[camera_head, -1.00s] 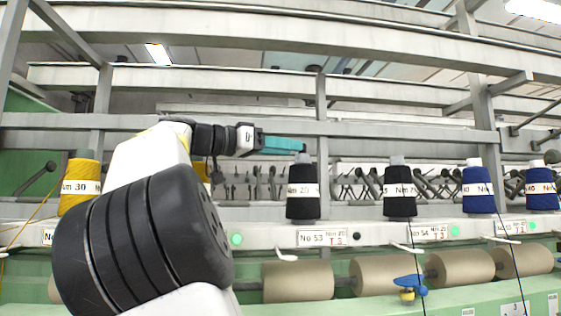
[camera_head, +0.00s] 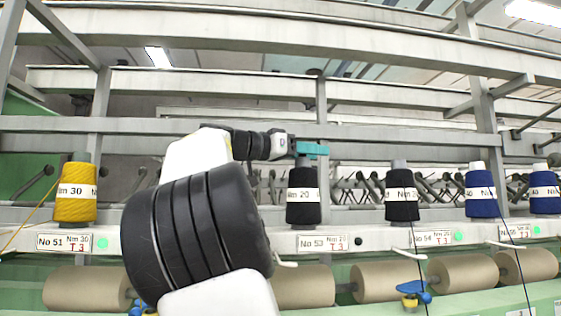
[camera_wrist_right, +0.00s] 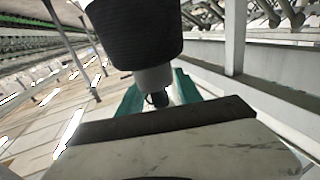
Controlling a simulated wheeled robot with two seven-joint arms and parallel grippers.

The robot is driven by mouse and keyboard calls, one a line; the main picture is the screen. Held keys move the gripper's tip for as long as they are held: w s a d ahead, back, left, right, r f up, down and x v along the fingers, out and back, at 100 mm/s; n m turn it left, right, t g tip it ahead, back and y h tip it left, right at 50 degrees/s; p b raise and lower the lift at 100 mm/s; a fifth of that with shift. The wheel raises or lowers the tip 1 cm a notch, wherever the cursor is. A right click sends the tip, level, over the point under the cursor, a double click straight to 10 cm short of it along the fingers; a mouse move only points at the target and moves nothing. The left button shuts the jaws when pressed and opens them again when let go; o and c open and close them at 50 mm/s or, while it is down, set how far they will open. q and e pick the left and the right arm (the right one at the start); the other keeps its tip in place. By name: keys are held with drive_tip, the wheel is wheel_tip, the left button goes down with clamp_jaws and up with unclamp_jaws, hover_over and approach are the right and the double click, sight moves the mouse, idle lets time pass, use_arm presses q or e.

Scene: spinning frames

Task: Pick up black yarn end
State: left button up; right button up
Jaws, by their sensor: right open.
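A black yarn spool (camera_head: 303,207) with a white label stands upright on the rail at the middle of the head view. My right gripper (camera_head: 312,149) has teal fingers and is just above this spool's top. In the right wrist view the black spool (camera_wrist_right: 135,40) shows with its grey tube end between the open teal fingers (camera_wrist_right: 158,95). A small dark loop shows at the tube end; I cannot tell if it is the yarn end. No loose yarn shows on this spool in the head view. My left gripper is not in view.
Another black spool (camera_head: 402,207) stands to the right, with dark yarn hanging below it. Blue spools (camera_head: 482,207) stand farther right and a yellow spool (camera_head: 75,207) at left. Grey frame beams cross behind and above. Beige rollers (camera_head: 460,271) lie below the rail.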

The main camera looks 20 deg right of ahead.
clamp_jaws()
drive_tip(key=shift+r, duration=0.1)
wheel_tip(320, 180, up, 10)
drive_tip(key=shift+f, duration=0.2)
idle(0.7)
